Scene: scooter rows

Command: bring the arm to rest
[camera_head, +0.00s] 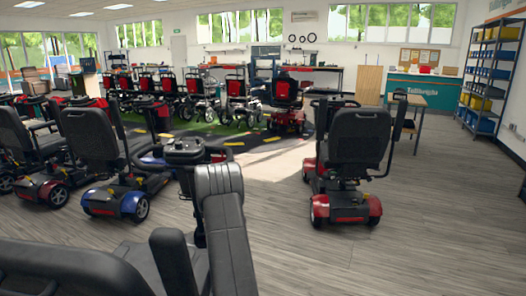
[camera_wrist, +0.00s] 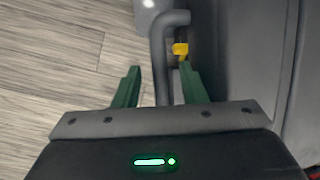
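My gripper (camera_wrist: 162,82) shows in the wrist view with its two green fingers spread apart. A dark grey bent tube (camera_wrist: 158,50) shows between the fingers, with clear gaps on both sides. I cannot tell how deep it lies relative to the fingertips. A small yellow part (camera_wrist: 180,49) sits beside the tube, close to the right finger. A large dark grey panel (camera_wrist: 245,50) fills the right side of that view. I cannot make out my gripper in the head view.
A black scooter seat (camera_head: 60,270) fills the lower left foreground. A red scooter (camera_head: 345,160) stands right of centre. A blue scooter (camera_head: 120,180) stands at left among several others. A desk (camera_head: 425,92) and shelves (camera_head: 490,75) stand at back right. The grey floor (camera_head: 420,235) at right is clear.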

